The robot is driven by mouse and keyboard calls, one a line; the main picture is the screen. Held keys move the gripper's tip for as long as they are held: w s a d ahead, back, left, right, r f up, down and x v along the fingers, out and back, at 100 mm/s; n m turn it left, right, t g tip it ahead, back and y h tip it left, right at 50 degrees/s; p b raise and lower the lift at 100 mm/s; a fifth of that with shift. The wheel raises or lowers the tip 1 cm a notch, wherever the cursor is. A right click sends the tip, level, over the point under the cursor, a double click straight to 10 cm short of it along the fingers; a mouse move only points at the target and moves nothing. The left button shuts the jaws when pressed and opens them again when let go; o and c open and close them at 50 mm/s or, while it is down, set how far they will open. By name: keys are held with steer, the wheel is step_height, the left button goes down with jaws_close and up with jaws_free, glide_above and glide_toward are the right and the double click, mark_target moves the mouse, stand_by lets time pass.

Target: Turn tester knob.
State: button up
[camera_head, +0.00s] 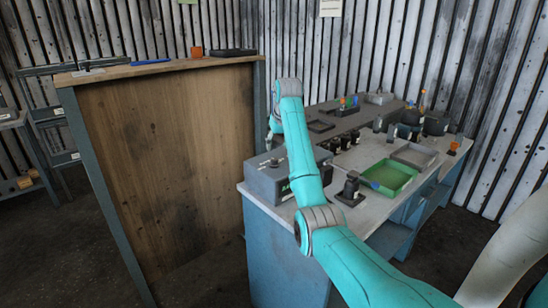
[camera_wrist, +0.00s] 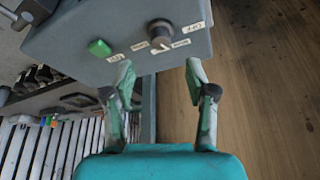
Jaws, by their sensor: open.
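In the wrist view, the grey tester box (camera_wrist: 120,20) fills the top of the picture, with its front panel facing my gripper. On the panel is a dark round knob (camera_wrist: 160,32) with a light pointer and small white labels around it. A green button (camera_wrist: 99,48) sits left of the knob. My gripper (camera_wrist: 158,72) is open and empty, its two fingers spread below the knob, apart from it. In the head view, the tester box (camera_head: 268,182) stands at the left end of the workbench, partly hidden by my arm; the knob and gripper are hidden there.
The workbench (camera_head: 420,177) holds a green tray (camera_head: 389,175), a grey tray (camera_head: 414,155) and a dark fixture (camera_head: 350,188). Several dark parts stand along its back. A tall wooden panel (camera_head: 165,150) stands left of the bench, close to the tester.

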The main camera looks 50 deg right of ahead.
mark_target(275, 159)
steer(key=x, duration=0.7)
steer(key=shift+w+d+f, duration=0.1)
steer(key=shift+w+f, duration=0.05)
steer(key=shift+f, duration=0.2)
jaws_close()
